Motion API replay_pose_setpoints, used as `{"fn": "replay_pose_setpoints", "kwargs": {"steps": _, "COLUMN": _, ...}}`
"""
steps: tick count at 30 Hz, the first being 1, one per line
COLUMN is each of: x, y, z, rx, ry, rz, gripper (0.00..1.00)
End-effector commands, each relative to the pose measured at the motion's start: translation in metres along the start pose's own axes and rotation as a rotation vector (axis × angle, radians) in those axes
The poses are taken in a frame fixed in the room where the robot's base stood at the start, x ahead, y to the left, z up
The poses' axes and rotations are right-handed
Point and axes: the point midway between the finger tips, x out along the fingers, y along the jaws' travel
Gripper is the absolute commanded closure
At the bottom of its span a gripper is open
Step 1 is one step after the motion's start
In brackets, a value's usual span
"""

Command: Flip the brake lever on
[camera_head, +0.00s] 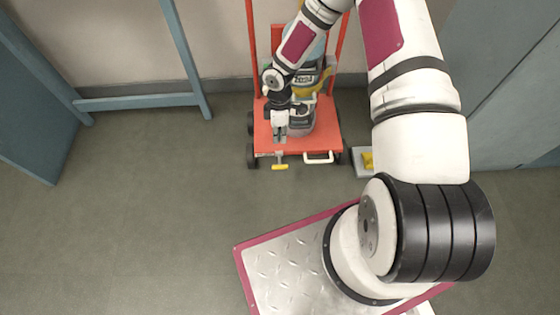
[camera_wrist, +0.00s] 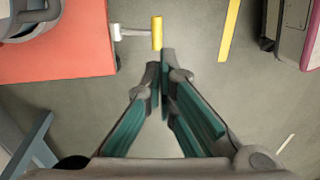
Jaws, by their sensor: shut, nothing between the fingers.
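The brake lever, with a yellow grip (camera_head: 280,167), sticks out from the front edge of the red cart (camera_head: 262,140). In the wrist view its yellow grip (camera_wrist: 157,30) is joined by a grey arm to the cart's edge (camera_wrist: 75,50). My gripper (camera_head: 280,138) hangs over the front part of the cart in the head view. In the wrist view my gripper (camera_wrist: 160,60) is shut and empty, its fingertips close beside the end of the yellow grip. I cannot tell whether they touch it.
Grey and yellow equipment (camera_head: 301,118) stands on the cart, partly hidden by my arm. A white handle (camera_head: 318,158) is on the cart's front edge, right of the lever. A grey block with a yellow piece (camera_head: 367,160) lies right of the cart. The floor (camera_head: 150,190) is clear at left.

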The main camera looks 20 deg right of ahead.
Motion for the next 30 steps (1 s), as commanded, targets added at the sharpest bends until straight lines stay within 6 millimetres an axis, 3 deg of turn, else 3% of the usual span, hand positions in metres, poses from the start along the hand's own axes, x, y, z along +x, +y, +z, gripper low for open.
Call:
{"fn": "replay_pose_setpoints", "kwargs": {"steps": 6, "x": 0.002, "y": 0.000, "z": 0.000, "rx": 0.001, "ry": -0.001, "rz": 0.000, "gripper": 1.00}}
{"fn": "replay_pose_setpoints", "kwargs": {"steps": 11, "x": 0.017, "y": 0.000, "z": 0.000, "rx": 0.000, "ry": -0.002, "rz": -0.001, "gripper": 1.00}}
{"fn": "replay_pose_setpoints", "kwargs": {"steps": 24, "x": 0.102, "y": 0.000, "z": 0.001, "rx": 0.001, "ry": -0.002, "rz": -0.002, "gripper": 1.00}}
{"fn": "replay_pose_setpoints", "kwargs": {"steps": 30, "x": 0.129, "y": 0.000, "z": 0.001, "rx": 0.000, "ry": -0.001, "rz": 0.000, "gripper": 1.00}}
